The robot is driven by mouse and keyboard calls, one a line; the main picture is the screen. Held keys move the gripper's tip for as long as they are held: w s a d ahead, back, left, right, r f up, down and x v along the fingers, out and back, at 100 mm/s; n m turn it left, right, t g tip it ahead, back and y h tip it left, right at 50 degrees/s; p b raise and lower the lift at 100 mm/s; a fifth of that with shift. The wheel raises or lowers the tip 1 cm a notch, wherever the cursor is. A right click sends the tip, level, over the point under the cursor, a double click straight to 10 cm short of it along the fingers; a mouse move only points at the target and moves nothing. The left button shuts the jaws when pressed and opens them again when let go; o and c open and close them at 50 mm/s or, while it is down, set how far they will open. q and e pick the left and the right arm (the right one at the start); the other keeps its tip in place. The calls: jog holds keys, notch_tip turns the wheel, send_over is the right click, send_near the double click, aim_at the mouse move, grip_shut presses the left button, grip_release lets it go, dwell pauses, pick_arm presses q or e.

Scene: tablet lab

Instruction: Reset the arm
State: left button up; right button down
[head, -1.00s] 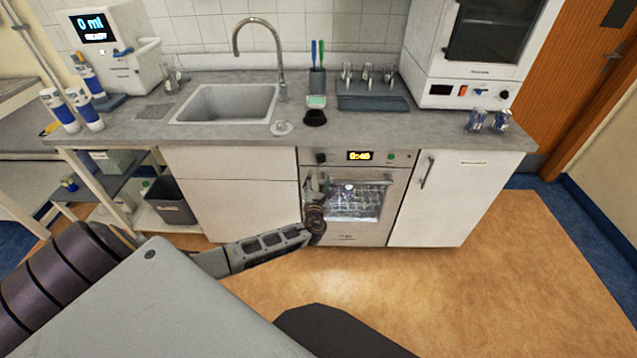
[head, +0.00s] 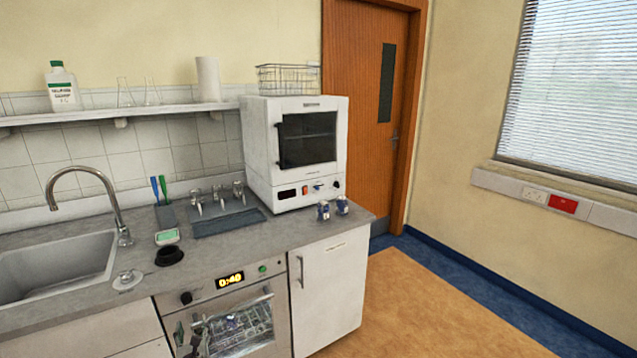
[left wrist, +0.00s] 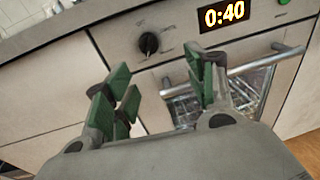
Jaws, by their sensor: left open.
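My left gripper (left wrist: 165,88) is open, with green finger pads, in front of the built-in glass washer (head: 228,318). In the left wrist view its fingers spread below the black knob (left wrist: 149,44). The washer's horizontal handle (left wrist: 264,60) passes behind or beside the right finger; I cannot tell whether they touch. In the head view the same gripper (head: 190,340) shows at the bottom edge, before the washer door's left side. The washer door is shut and its display (head: 230,280) reads 0:40. My right gripper is in neither view.
A sink (head: 55,265) with a tall tap is at left on the counter. A white oven (head: 295,150) and two small blue-labelled vials (head: 332,208) stand at right. A white cabinet (head: 330,290) is beside the washer. The floor (head: 430,310) to the right is clear.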

pick_arm(q)
jog(key=s+a+f+n+g+h, duration=0.2)
jog(key=f+n+g, duration=0.1)
jog(key=f+n, duration=0.55)
jog(key=s+a+f+n+g+h, duration=0.2)
jog(key=f+n, duration=0.5)
jog(key=f, duration=0.3)
jog(key=s+f+n+g+h, duration=0.1)
jog(key=s+f+n+g, duration=0.2)
jog(key=s+f+n, duration=0.75)
jog(key=s+d+f+n+g, duration=0.1)
jog(key=s+d+f+g, duration=0.1)
jog(key=s+f, duration=0.7)
jog(key=s+d+f+g, duration=0.1)
jog(key=s+f, duration=0.6)
jog(key=s, duration=0.4)
jog(key=s+d+f+g, duration=0.1)
jog(key=s+d, duration=0.2)
jog(key=s, duration=0.4)
jog(key=s+d+f+n+g+h, duration=0.1)
jog(key=s+d+f, duration=0.1)
jog(key=s+d, duration=0.2)
jog(key=s+d+f+g, duration=0.1)
jog(key=s+d+f, duration=0.1)
jog(key=s, duration=0.8)
jog(key=shift+s+d+h, duration=0.35)
jog(key=shift+d+h, duration=0.05)
jog(key=shift+d, duration=0.3)
jog(key=shift+f, duration=0.1)
